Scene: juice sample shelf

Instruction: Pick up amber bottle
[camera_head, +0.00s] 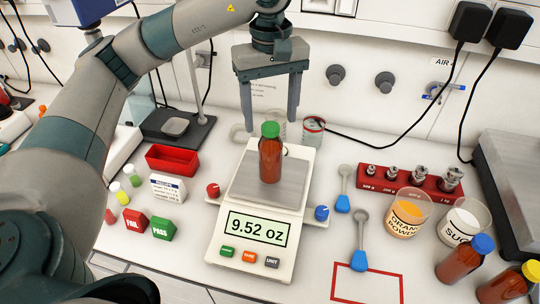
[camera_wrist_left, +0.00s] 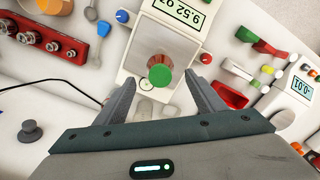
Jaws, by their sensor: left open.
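An amber bottle (camera_head: 270,160) with a green cap stands upright on the pan of a white scale (camera_head: 243,231), whose display reads 9.52 oz. My left gripper (camera_head: 271,121) is open and points down just above and behind this bottle, with nothing held. In the left wrist view the green cap (camera_wrist_left: 159,77) shows between and slightly beyond the spread fingertips (camera_wrist_left: 162,88). Two more amber bottles stand at the right front, one with a blue cap (camera_head: 465,262) and one with a yellow cap (camera_head: 510,284). My right gripper is not in view.
A red weight rack (camera_head: 385,182), an orange powder beaker (camera_head: 405,215) and a sugar beaker (camera_head: 462,222) stand right of the scale. A red tray (camera_head: 172,159) and FAIL and PASS blocks (camera_head: 162,229) lie to the left.

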